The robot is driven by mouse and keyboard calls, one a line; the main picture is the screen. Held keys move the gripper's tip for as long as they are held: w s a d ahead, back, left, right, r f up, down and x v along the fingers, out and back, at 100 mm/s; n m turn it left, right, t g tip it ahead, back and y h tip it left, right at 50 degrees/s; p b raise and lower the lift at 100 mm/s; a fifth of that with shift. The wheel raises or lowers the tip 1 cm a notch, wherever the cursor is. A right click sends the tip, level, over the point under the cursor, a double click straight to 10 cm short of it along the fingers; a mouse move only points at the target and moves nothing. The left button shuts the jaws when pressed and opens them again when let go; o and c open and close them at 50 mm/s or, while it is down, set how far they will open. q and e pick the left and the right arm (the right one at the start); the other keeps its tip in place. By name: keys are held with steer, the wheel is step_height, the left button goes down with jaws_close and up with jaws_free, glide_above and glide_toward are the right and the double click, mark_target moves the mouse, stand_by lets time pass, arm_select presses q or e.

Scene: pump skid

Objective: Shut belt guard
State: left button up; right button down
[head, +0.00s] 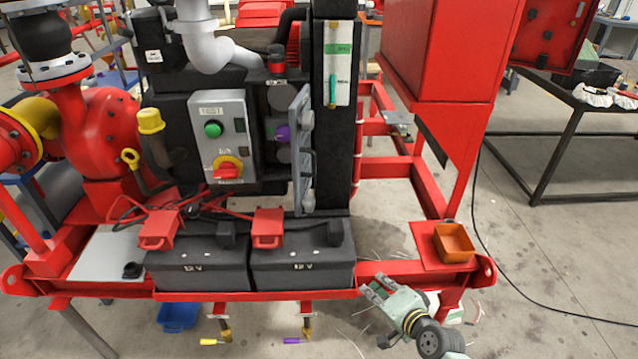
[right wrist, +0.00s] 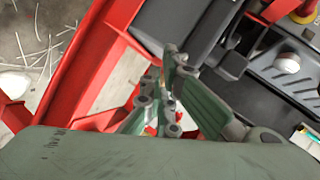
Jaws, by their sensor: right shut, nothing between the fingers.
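The belt guard (head: 302,150) is a narrow grey panel with round fittings. It stands swung out, seen nearly edge-on, to the right of the grey control box. Behind it and to its left, round parts and a purple piece (head: 283,133) show uncovered. My right gripper (head: 370,288) is low, by the front red rail, below and right of the guard and apart from it. Its green fingers (right wrist: 168,82) are shut with nothing between them in the right wrist view. My left gripper is not in view.
The control box (head: 218,140) has a green button and a red-yellow switch. Two black 12 V batteries (head: 200,270) with red clamps sit below the guard. A black column (head: 338,110) stands just right of it. An orange bin (head: 454,243) sits on the red plate at right.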

steer(key=w+a+r+m+t+y, duration=0.1)
steer(key=a+r+t+y, duration=0.15)
steer(key=r, duration=0.95)
steer(key=w+a+r+m+t+y, duration=0.1)
steer(key=w+a+r+y, duration=0.15)
steer(key=r, duration=0.95)
steer(key=w+a+p, duration=0.2)
steer(key=w+a, duration=0.6)
steer(key=a, duration=0.1)
steer(key=shift+w, duration=0.4)
steer(key=shift+a+h, duration=0.1)
steer(key=shift+h, duration=0.3)
